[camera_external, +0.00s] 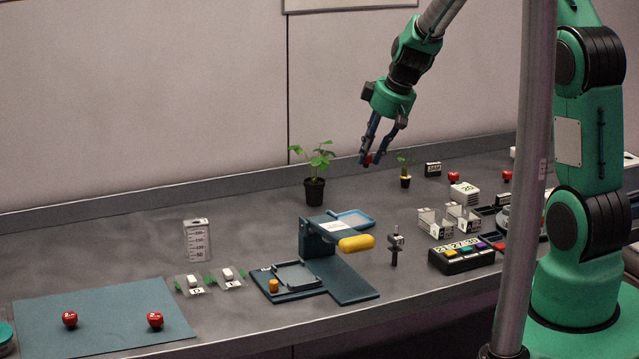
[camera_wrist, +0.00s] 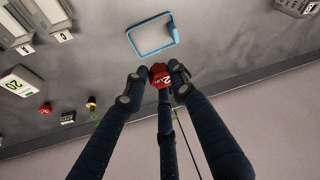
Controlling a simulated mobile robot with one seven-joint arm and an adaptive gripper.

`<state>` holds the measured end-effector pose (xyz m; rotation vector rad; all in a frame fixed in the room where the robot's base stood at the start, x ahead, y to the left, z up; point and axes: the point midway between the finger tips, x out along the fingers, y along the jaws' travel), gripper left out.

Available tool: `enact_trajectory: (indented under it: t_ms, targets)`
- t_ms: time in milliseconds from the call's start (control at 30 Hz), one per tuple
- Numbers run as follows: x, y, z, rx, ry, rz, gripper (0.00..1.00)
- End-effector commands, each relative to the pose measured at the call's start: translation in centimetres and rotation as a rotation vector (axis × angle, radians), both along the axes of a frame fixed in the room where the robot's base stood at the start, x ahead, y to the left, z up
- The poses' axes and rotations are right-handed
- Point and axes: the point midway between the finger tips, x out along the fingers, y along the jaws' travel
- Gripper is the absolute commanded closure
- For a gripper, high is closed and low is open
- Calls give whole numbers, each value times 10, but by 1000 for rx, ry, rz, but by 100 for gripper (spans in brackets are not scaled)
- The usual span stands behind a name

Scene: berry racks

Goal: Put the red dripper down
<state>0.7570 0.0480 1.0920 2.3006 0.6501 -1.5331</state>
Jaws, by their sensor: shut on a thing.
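My gripper (camera_external: 375,155) is shut on a red dripper (camera_external: 368,160) and holds it in the air above the back of the bench. In the wrist view the same dripper (camera_wrist: 160,76) sits between the fingertips, with a white label reading "2". Other red drippers stand on the bench: two on the blue mat, at left (camera_external: 70,319) and right (camera_external: 155,320), and two at the back right, one near (camera_external: 454,176) and one farther right (camera_external: 506,175). The wrist view also shows a red dripper (camera_wrist: 45,108) on the bench.
A potted plant (camera_external: 315,190) and a smaller one (camera_external: 404,181) stand near the back. A blue press-like stand with a yellow handle (camera_external: 357,243) is mid-bench, with a light-blue frame (camera_external: 367,216) behind it. A button box (camera_external: 461,260) sits right. The blue mat (camera_external: 110,305) has bare room.

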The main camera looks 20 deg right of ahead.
Motion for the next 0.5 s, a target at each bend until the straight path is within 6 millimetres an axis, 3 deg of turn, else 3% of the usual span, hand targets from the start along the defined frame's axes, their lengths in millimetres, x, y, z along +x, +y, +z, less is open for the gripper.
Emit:
enact_trajectory:
  t_ms: [100, 500]
  targets:
    - [-4, 41, 0, 1, 0, 47, 85]
    - [-34, 174, -1, 5, -1, 198, 85]
